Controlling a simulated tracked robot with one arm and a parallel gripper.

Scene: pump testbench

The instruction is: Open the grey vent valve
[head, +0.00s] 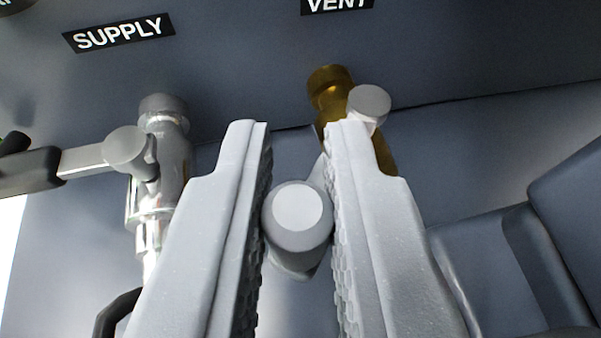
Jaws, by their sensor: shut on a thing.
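My gripper (298,145) is in the middle of the head view, its two pale grey fingers pointing at the panel. It is shut on the grey vent valve handle (298,208), whose round end faces me between the ribbed pads. The handle slants down from a light grey pivot cap (370,103) on the brass vent valve body (328,88). The right finger hides part of the lever and the body. The VENT label (337,5) is above, cut off by the top edge.
The supply valve (165,175) stands close left of my left finger, with its dark-gripped lever (35,172) pointing left. The SUPPLY label (118,33) is above it. A dark curved piece (118,312) is at the lower left. A blue-grey block (565,220) stands at the right.

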